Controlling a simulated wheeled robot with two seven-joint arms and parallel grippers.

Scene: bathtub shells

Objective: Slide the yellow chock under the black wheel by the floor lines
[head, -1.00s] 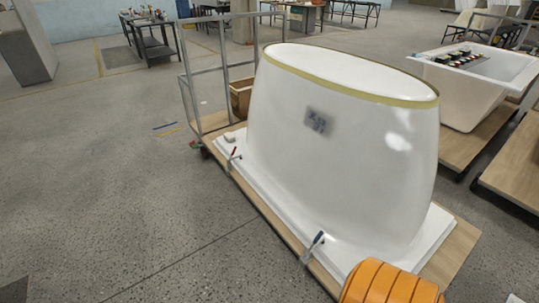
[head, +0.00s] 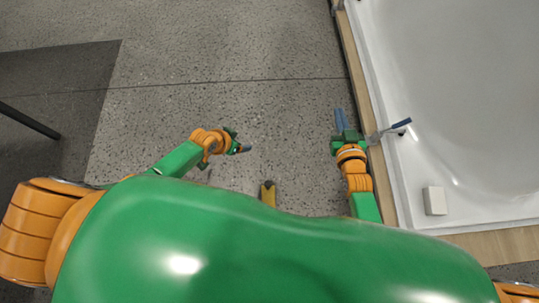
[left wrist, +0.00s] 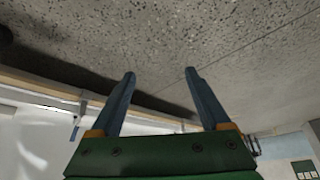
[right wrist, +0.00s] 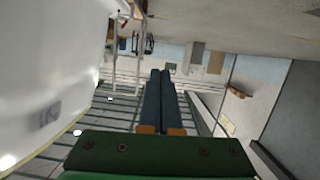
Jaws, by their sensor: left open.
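A small yellow piece with a dark end, apparently the chock (head: 268,193), is on the floor in the head view, partly hidden by my green body. My left gripper (head: 245,148) is open and empty above the floor, up and left of the yellow piece. Its spread blue fingers (left wrist: 160,75) show in the left wrist view with nothing between them. My right gripper (head: 340,118) is beside the cart's edge. Its fingers (right wrist: 160,72) are together with nothing visible between them. I cannot make out the black wheel or coloured floor lines.
The wooden cart (head: 362,75) with the white shell (head: 450,90) stands at the right. Grey floor (head: 230,60) is open in the middle; a dark mat-like area (head: 60,90) is left.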

